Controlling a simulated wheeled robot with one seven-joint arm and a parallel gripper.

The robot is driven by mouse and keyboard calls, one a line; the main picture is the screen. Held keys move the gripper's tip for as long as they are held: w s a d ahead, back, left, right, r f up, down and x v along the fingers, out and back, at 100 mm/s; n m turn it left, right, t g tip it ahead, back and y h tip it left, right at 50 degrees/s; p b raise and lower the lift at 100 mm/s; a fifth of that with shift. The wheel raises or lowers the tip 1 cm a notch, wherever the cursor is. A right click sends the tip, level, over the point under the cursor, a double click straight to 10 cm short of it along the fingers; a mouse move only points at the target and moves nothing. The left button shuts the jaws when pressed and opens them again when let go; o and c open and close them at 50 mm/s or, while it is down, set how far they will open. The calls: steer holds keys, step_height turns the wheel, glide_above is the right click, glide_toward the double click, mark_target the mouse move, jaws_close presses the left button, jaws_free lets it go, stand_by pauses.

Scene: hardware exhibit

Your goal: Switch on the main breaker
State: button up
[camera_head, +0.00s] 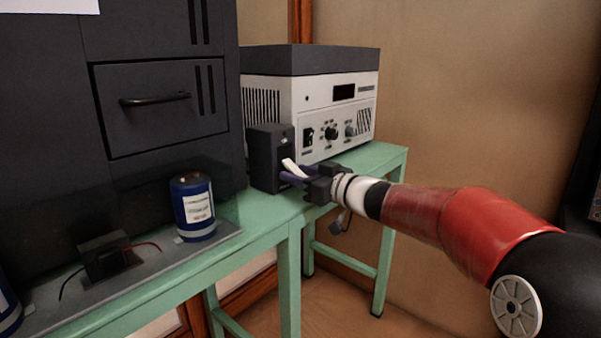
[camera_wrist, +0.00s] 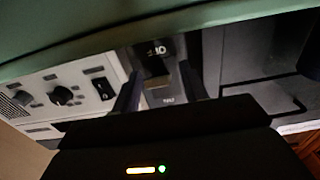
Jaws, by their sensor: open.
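The main breaker is a dark box (camera_head: 262,150) on the green bench, against the left front of a white instrument. It also shows in the wrist view (camera_wrist: 153,50), with small white markings that I cannot read surely. A pale-tipped lever (camera_head: 289,165) sticks out from its front; its tip shows in the wrist view (camera_wrist: 158,82). My gripper (camera_head: 287,174) is open in front of the breaker. In the wrist view its two dark fingers (camera_wrist: 160,88) stand on either side of the lever. I cannot tell whether they touch it. The fingers partly hide the breaker's lower front.
The white instrument (camera_head: 320,100) with knobs and a switch stands right behind the breaker. A dark cabinet (camera_head: 160,100) stands to the left. A blue can (camera_head: 193,207) and a small wired block (camera_head: 108,254) stand on a grey plate on the green bench (camera_head: 262,207).

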jaws_close()
